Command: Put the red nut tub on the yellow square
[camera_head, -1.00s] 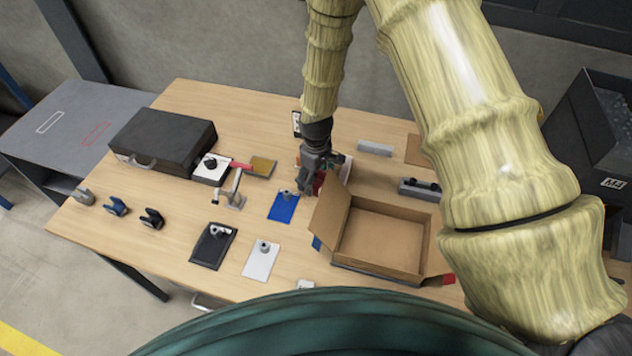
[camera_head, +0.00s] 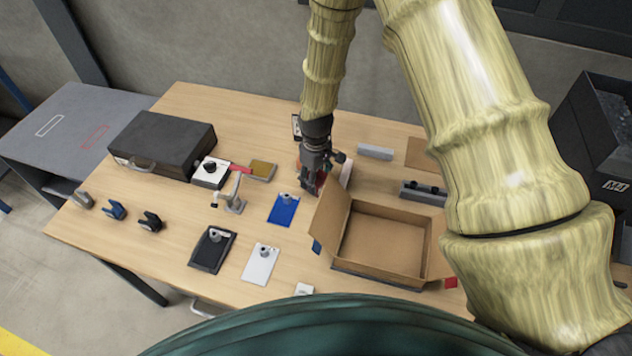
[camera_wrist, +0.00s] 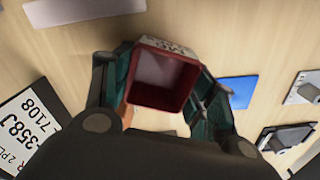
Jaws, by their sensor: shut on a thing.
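The red nut tub (camera_wrist: 165,80) is an open, square, empty-looking container with a pale lettered label on its far side in the wrist view. My gripper (camera_wrist: 160,85) is shut on it, one finger on each side. In the head view my gripper (camera_head: 314,183) is behind the open carton, and only a little of the tub's red shows. I cannot tell whether the tub touches the table. A mustard-yellow square (camera_head: 263,171) lies left of my gripper, near the red-handled tool, and looks bare.
An open cardboard box (camera_head: 381,238) stands right in front of my gripper. A blue mat (camera_head: 283,210) with a metal part lies to the left. A black case (camera_head: 162,141), a white block with a black knob (camera_head: 210,172) and a clamp-like tool (camera_head: 235,195) stand farther left.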

